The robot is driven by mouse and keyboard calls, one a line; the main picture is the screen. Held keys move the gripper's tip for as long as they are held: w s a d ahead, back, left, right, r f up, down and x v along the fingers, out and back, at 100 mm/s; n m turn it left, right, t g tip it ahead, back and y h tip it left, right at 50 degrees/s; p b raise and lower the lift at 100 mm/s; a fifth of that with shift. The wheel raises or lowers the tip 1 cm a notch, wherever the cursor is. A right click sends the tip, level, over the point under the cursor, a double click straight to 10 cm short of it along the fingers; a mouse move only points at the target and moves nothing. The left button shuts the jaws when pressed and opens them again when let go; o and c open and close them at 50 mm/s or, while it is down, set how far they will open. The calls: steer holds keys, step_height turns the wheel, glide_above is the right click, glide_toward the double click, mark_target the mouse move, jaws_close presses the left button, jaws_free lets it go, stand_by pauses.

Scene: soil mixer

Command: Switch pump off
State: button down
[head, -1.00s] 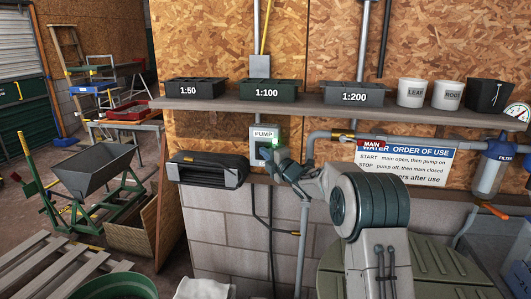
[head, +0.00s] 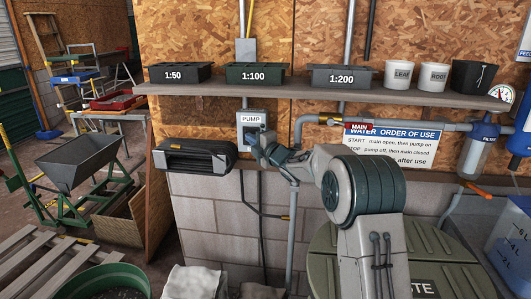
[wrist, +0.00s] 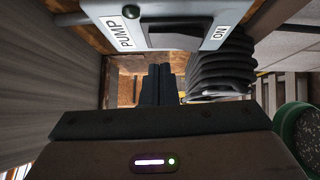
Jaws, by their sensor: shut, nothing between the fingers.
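The pump switch box (head: 250,119) is a light grey box labelled PUMP on the wooden wall, below the shelf. In the wrist view the box (wrist: 217,12) shows at the top, rotated, with a dark rocker switch (wrist: 178,36), an ON label and a small dark green lamp (wrist: 131,12) that is not glowing. Which way the rocker is tipped I cannot tell. My gripper (head: 263,153) is shut and empty, right at the lower front of the box. In the wrist view its closed fingers (wrist: 158,85) appear below the rocker; contact is unclear.
A shelf (head: 310,90) with labelled trays and pots runs above the box. A black ribbed unit (head: 195,154) sits close at left. A green bin (head: 410,255) stands below my arm.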

steer(key=a+r+b+v, duration=0.1)
steer(key=b+v, duration=0.2)
steer(key=v, duration=0.8)
steer(key=shift+s+d+r, duration=0.15)
steer(key=shift+s+r, duration=0.2)
steer(key=shift+s, duration=0.25)
